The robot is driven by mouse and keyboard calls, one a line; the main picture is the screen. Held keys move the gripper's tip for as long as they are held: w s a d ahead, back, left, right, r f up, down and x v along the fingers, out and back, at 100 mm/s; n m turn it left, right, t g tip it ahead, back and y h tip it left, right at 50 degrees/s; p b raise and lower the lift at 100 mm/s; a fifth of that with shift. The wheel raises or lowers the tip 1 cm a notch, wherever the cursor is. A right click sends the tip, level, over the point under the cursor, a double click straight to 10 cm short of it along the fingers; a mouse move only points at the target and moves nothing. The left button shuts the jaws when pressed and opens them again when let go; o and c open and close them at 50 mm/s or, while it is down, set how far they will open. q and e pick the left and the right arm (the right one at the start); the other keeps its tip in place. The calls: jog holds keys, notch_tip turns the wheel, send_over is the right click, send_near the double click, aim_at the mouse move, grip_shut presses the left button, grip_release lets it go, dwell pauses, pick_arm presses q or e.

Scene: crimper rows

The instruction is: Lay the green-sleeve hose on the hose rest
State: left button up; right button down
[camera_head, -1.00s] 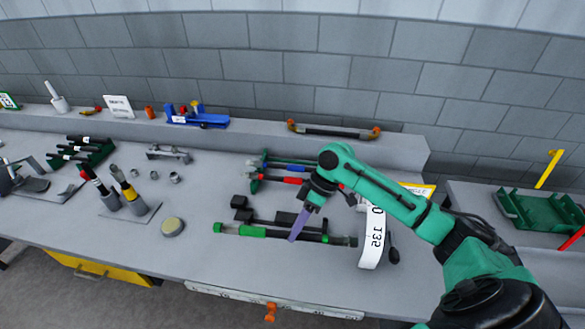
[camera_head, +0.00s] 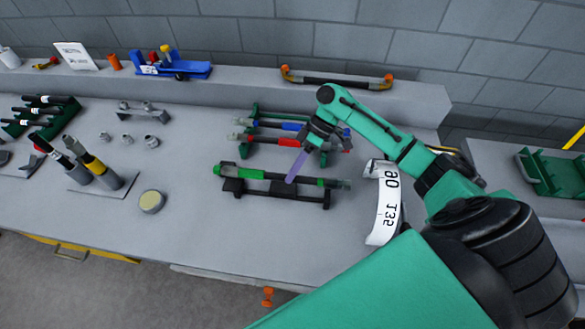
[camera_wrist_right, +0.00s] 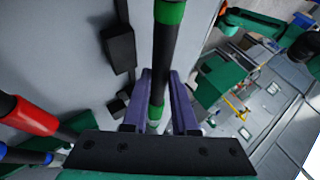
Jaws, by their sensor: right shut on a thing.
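The green-sleeve hose (camera_head: 257,174) is a black hose with green bands. It also shows in the right wrist view (camera_wrist_right: 166,50), running lengthwise between the fingers. My right gripper (camera_head: 295,178) is shut on it near its middle, and its purple fingers (camera_wrist_right: 157,100) straddle the hose. The hose rest (camera_head: 262,192) is a low black stand on the bench. In the head view the hose lines up along the top of the rest. In the wrist view the rest's black blocks (camera_wrist_right: 118,48) appear left of the hose; I cannot tell whether they touch. My left gripper is out of view.
A green rack (camera_head: 254,142) with blue- and red-sleeve hoses stands just behind. A curved white numbered strip (camera_head: 385,215) is to the right. A round tan-topped disc (camera_head: 152,201) and upright tools (camera_head: 95,170) are left. The front bench area is clear.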

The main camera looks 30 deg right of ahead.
aim_at(293, 190)
notch_tip(293, 190, down, 4)
jog(key=shift+a+r+b, duration=0.1)
jog(key=shift+r+b, duration=0.15)
jog(key=shift+b, duration=0.6)
jog(key=shift+f+b, duration=0.45)
jog(key=shift+f, duration=0.55)
jog(key=shift+r, duration=0.1)
jog(key=shift+p, duration=0.45)
jog(key=shift+s, duration=0.1)
